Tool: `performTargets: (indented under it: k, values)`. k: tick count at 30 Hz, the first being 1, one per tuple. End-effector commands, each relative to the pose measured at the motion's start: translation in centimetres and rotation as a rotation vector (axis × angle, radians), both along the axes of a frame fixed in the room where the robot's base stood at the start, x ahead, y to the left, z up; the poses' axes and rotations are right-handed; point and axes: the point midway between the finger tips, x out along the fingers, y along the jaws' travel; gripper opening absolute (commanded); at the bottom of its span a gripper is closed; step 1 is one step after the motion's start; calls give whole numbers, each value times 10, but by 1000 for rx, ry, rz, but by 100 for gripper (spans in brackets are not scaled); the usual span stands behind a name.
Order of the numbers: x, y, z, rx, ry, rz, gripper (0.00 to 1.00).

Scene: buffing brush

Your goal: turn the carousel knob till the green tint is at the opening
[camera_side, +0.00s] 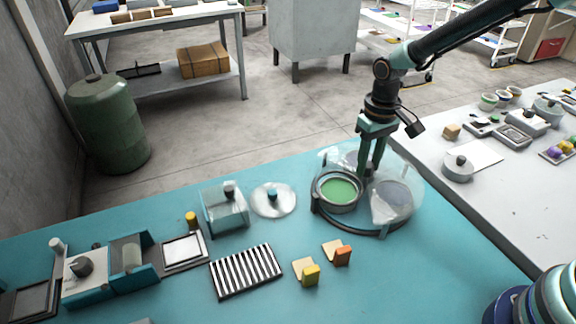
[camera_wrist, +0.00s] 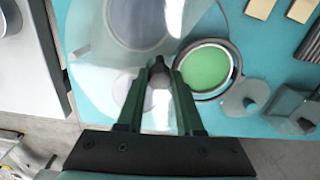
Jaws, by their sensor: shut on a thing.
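The carousel (camera_side: 408,222) stands at the right part of the teal table under a clear, milky cover. The green tint (camera_side: 340,191) sits in a dark-rimmed round pan at its front left and shows bright and unclouded, at the opening. It also shows in the wrist view (camera_wrist: 205,68), right of my fingers. A greyish tint (camera_side: 392,194) lies under the cover at the right. My gripper (camera_side: 371,172) points down at the carousel's middle. In the wrist view its fingers (camera_wrist: 158,80) are shut on the carousel knob (camera_wrist: 157,66), which they partly hide.
A clear box (camera_side: 225,210) and a round pale disc with a knob (camera_side: 273,200) stand left of the carousel. A white table (camera_side: 500,210) adjoins at right.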

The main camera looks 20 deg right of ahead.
Motion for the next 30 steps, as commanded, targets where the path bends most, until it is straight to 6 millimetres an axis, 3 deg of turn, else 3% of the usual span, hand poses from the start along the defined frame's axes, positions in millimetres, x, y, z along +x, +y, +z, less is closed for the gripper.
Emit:
performTargets:
  k: [1, 2, 4, 17, 30]
  values:
    - [1, -3, 0, 0, -1, -7, 0]
    - [1, -3, 0, 0, -1, -7, 39]
    - [1, -3, 0, 0, -1, -6, 66]
    - [1, -1, 7, 0, -3, -1, 66]
    - [1, -1, 89, 1, -5, -3, 66]
